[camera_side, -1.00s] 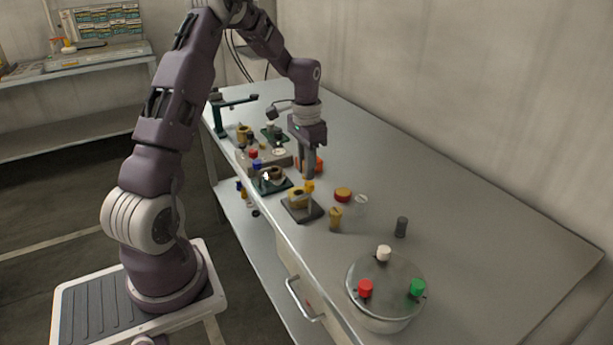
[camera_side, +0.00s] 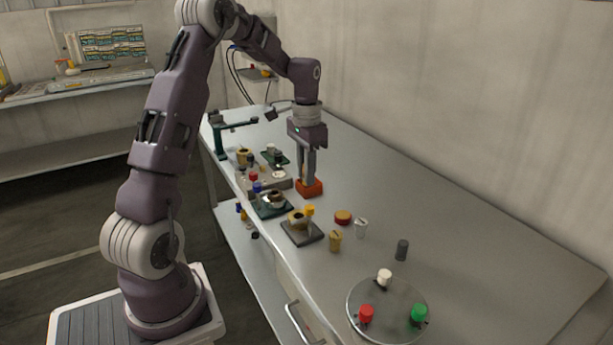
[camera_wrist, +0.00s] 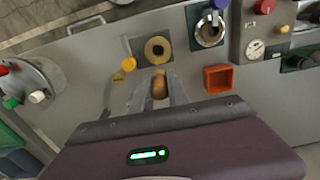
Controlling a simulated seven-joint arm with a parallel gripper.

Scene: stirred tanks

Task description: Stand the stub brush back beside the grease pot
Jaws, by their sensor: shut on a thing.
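My gripper (camera_side: 308,176) hangs upright above the bench and is shut. In the wrist view its fingers (camera_wrist: 159,92) close around a short tan piece (camera_wrist: 160,86), which looks like the stub brush; most of it is hidden by the fingers. In the side view the held piece cannot be made out. A brass-coloured round pot (camera_side: 297,220) sits on a dark square plate, and also shows in the wrist view (camera_wrist: 157,49). I cannot tell which one is the grease pot.
An orange open box (camera_side: 309,188) lies just below my gripper. A round tank (camera_side: 387,312) with coloured knobs is in front. The bench along the wall is clear.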

